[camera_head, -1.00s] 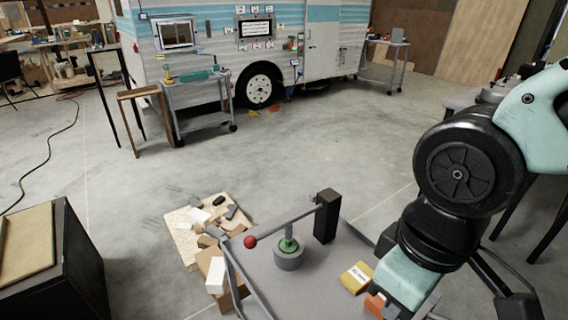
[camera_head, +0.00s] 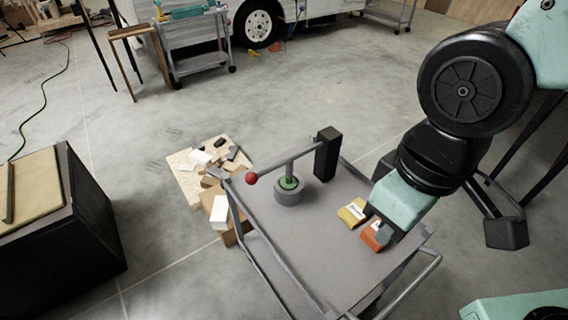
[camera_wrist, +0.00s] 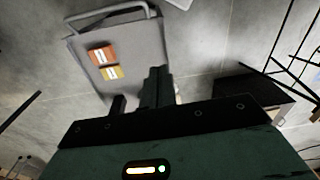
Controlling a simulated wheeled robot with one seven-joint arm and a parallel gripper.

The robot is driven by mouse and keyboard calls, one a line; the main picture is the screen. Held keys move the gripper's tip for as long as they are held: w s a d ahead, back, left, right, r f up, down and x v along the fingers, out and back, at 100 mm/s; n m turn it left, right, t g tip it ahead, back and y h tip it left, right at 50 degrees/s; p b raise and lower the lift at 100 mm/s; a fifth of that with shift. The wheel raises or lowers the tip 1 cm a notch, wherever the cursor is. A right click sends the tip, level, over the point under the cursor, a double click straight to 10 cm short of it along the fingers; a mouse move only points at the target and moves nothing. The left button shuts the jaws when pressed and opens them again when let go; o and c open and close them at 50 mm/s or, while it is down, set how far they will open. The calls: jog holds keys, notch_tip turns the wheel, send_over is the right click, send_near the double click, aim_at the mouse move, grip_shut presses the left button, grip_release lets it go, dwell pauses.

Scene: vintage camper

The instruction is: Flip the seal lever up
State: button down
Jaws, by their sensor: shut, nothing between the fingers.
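The seal lever (camera_head: 273,169) is a grey bar with a red ball knob (camera_head: 252,179) at its left end. It runs from a black post (camera_head: 327,155) across the top of a grey cylinder with a green ring (camera_head: 289,191), lying low and roughly level. All stand on a grey cart (camera_head: 300,235). My gripper (camera_head: 372,212) is at the cart's right side, well apart from the knob, partly hidden by my wrist. In the wrist view its dark fingers (camera_wrist: 150,88) show and hold nothing. The lever cannot be made out there.
A yellow box (camera_head: 352,212) and an orange box (camera_head: 375,236) lie on the cart near my gripper. A board with scattered blocks (camera_head: 190,180) lies on the floor to the left. A black cabinet (camera_head: 95,235) stands farther left. Open floor lies behind the cart.

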jog(key=w+a+f+m+t+y+b, duration=0.3)
jog(key=w+a+f+m+b, duration=0.3)
jog(key=f, duration=0.4)
jog(key=w+a+f+m+t+y+b, duration=0.25)
jog(key=w+a+f+m+b, duration=0.3)
jog(key=w+f+m, duration=0.35)
jog(key=w+f+m+t+y+b, duration=0.3)
jog(key=w+f+m+t+b, duration=0.3)
jog(key=m, duration=1)
notch_tip(320, 180, down, 6)
jog(key=t+b, duration=0.3)
jog(key=shift+d, duration=0.2)
jog(key=shift+w+r, duration=0.1)
jog(key=w+a+r, duration=0.2)
jog(key=w+a, duration=0.5)
jog(key=w, duration=0.1)
jog(key=shift+w+a+r, duration=0.15)
jog(key=shift+a+r, duration=0.1)
jog(key=shift+r, duration=0.05)
